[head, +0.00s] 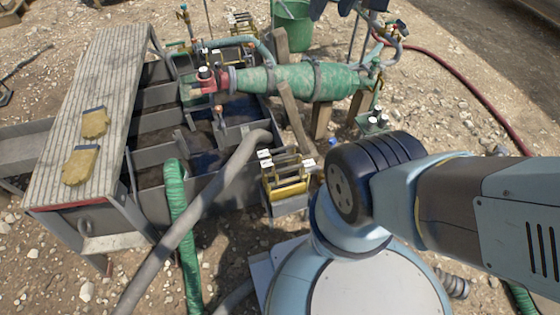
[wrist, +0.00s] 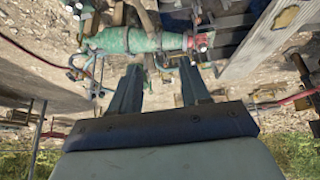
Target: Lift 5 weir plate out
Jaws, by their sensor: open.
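A grey mud tank (head: 160,125) with several open compartments stands at left centre in the head view. Grey upright plates divide its compartments. A small rack (head: 286,205) at its near right holds several upright plates with yellow parts and white tags (head: 285,160). A similar yellow group (head: 243,24) stands at the far end. The tag markings are too small to read, so I cannot tell which plate is 5. My gripper (wrist: 159,78) shows in the wrist view with its two fingers apart and nothing between them. It is not visible in the head view.
A green cyclone (head: 310,80) lies across the tank's right side; it also shows in the wrist view (wrist: 135,40). A grey hose (head: 195,215) and green hose (head: 177,205) run in front. Two yellow gloves (head: 81,164) lie on the plank walkway (head: 75,110). A red hose (head: 480,95) crosses the gravel.

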